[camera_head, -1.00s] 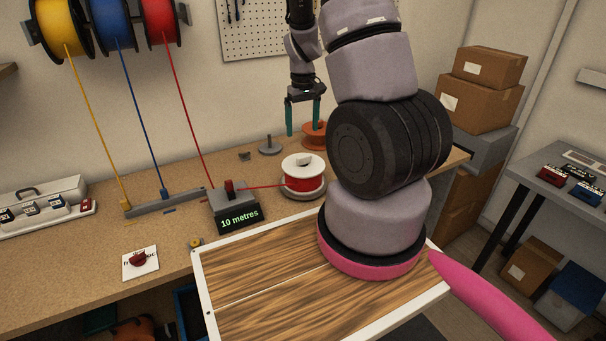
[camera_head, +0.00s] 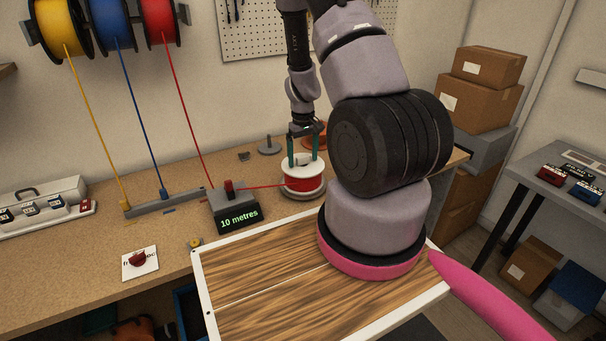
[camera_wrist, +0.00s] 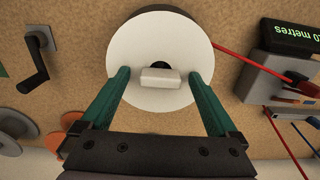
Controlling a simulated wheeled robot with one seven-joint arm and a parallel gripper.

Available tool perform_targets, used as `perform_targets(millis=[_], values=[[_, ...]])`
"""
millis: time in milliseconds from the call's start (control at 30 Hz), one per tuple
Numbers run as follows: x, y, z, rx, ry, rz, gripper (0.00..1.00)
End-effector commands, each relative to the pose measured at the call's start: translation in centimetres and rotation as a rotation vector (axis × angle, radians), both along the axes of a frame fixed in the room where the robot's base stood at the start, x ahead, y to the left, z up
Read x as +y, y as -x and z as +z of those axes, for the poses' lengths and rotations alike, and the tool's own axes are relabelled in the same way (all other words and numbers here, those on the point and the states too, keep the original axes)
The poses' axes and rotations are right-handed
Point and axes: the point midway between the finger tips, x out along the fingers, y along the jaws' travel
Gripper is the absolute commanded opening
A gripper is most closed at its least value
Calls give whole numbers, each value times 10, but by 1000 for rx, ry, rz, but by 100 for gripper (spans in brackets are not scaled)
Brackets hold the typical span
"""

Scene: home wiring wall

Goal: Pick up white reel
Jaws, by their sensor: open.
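The white reel (camera_head: 303,173), wound with red wire, sits on a grey round base on the bench. In the wrist view its white top disc (camera_wrist: 160,45) has a small raised white block (camera_wrist: 160,78) near the centre. My gripper (camera_head: 303,160) is open right over the reel. In the wrist view the green fingers of my gripper (camera_wrist: 160,76) stand on either side of the block, apart from it. Whether the fingertips touch the disc cannot be told.
A red wire (camera_head: 255,187) runs from the reel to a grey measuring unit (camera_head: 228,198) with a "10 metres" display (camera_head: 239,216). An orange spool (camera_head: 314,135) and a grey disc stand (camera_head: 269,146) are behind. Bench at left is partly clear.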

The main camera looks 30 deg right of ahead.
Motion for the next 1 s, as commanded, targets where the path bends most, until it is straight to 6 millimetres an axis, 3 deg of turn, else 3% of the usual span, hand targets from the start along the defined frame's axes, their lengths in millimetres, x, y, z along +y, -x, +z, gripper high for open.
perform_targets(millis=[133,167,400,767,1000], values=[[0,0,0,-1,0,0,95],[0,0,0,0,0,0,91],[0,0,1,0,0,0,0],[0,-1,3,-1,0,1,0],[1,-2,41,-6,0,2,0]])
